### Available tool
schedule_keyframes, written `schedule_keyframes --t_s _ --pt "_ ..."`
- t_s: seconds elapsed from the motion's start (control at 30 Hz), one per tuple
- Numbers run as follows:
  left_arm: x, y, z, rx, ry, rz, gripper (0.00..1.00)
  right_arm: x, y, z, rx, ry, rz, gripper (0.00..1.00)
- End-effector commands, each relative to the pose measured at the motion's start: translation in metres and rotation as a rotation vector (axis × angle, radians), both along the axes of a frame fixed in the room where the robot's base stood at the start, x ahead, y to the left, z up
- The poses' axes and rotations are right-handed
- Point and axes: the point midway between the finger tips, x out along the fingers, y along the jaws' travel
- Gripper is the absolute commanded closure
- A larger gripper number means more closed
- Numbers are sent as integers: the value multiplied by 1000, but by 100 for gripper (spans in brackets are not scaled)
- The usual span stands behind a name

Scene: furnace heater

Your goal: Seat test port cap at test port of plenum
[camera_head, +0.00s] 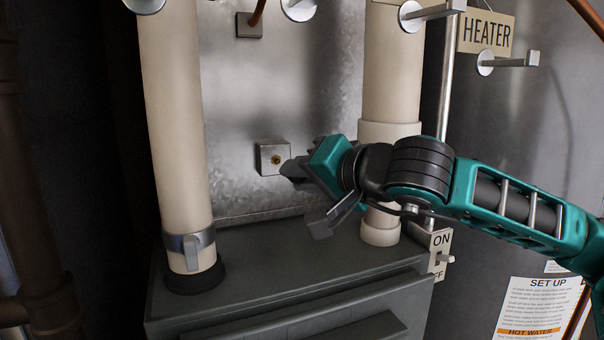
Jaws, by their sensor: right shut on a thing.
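The plenum (238,95) is the galvanized metal box wall between two cream pipes. Its test port (275,160) is a small brass-coloured spot on a square grey block low on the plenum. My right gripper (293,172) reaches in from the right, with its tip just right of and slightly below the brass spot, close to the block's right edge. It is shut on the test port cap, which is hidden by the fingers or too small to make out. I cannot tell whether the tip touches the block. My left gripper is not in view.
Cream pipes stand left (172,120) and right (392,75) of the port. A dark grey cabinet top (260,255) lies below. An ON/OFF switch plate (440,242) is under my right arm. A HEATER sign (486,32) hangs upper right.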

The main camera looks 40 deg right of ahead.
Motion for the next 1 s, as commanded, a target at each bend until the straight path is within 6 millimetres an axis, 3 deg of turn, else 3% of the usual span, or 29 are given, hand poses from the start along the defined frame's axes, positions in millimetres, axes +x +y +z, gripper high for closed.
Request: schedule_keyframes --t_s 0.5,1.0 --pt "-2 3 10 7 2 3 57 41 -10 1 3 2 -1 100" --pt "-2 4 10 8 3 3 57 46 -11 -1 1 1 0 100"
